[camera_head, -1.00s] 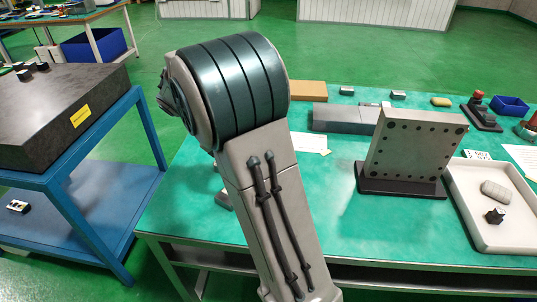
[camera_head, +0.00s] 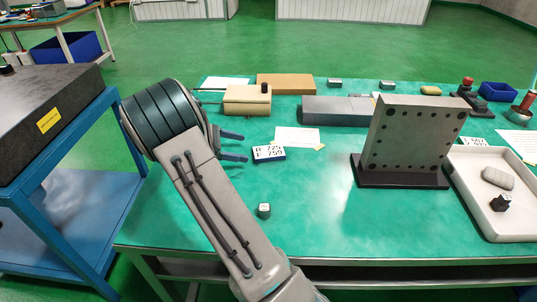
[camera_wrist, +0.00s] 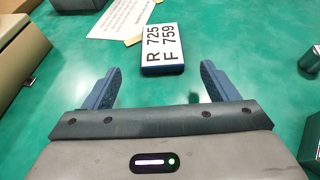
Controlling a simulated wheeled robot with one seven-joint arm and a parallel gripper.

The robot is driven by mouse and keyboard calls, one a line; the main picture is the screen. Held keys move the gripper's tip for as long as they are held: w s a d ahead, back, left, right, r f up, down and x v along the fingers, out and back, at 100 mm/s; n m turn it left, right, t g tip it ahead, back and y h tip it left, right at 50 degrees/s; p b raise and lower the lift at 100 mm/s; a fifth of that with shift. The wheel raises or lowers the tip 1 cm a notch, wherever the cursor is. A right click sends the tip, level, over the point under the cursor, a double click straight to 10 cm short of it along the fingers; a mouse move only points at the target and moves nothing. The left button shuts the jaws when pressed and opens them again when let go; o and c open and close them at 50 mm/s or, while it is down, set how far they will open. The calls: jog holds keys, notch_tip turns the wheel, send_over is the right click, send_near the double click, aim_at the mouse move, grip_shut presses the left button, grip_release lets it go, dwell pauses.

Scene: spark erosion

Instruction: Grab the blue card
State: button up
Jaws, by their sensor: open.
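The blue card (camera_head: 269,153) lies flat on the green table, with a white top marked "R 725 F 759" and a blue edge. In the wrist view the card (camera_wrist: 163,48) lies just beyond the gap between my fingertips, roughly centred. My gripper (camera_head: 238,146) is left of the card in the head view, with its two blue fingers pointing right toward it. In the wrist view my gripper (camera_wrist: 156,80) is open and empty, its fingers apart and not touching the card.
A white paper sheet (camera_head: 297,137) lies behind the card. A beige box (camera_head: 245,104) stands behind my gripper. An upright drilled plate (camera_head: 412,135) and a tray (camera_head: 512,226) stand right. Table between card and plate is clear.

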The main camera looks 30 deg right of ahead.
aim_at(263, 152)
jog(key=shift+b+x, duration=0.3)
jog(key=shift+x, duration=3.05)
jog(key=shift+s, duration=0.1)
jog(key=shift+a, duration=0.1)
jog(key=c, duration=1.1)
